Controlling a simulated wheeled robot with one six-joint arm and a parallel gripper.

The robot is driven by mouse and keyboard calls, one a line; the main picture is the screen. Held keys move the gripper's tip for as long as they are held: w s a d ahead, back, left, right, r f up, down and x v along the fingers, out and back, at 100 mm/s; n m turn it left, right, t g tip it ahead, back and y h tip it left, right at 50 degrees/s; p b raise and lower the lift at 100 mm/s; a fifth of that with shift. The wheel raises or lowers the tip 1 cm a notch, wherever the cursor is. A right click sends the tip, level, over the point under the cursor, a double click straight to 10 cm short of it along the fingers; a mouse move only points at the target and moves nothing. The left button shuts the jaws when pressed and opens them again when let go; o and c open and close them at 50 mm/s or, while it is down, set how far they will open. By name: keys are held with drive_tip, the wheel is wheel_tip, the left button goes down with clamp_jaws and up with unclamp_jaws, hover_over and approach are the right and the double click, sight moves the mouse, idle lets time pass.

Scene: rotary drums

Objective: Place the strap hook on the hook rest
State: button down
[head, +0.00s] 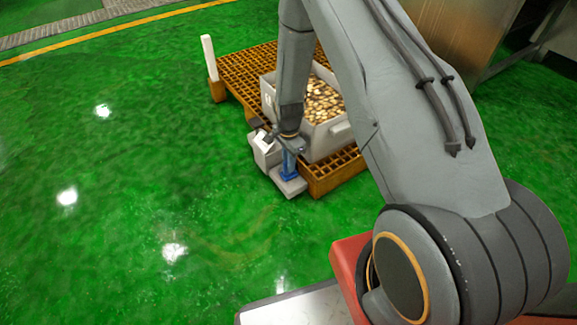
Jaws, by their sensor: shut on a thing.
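My gripper (287,141) is at the near left side of a grey bin, low beside the orange grating. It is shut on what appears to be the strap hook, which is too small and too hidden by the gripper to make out. Just under the gripper is a small blue upright piece (289,162) on a pale grey block (289,184). Another pale block (266,150) stands just left of it. I cannot tell which of these parts is the hook rest, or whether the held thing touches any of them.
The grey bin (325,143) is full of small golden-brown pieces and stands on the orange grating platform (238,73). A white post (209,58) rises at the platform's left corner. A metal cabinet (468,32) stands at upper right. The green floor (130,200) at left is clear.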

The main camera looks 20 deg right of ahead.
drive_tip(key=shift+f, duration=0.35)
drive_tip(key=shift+f, duration=0.15)
drive_tip(key=c, duration=1.7)
unclamp_jaws()
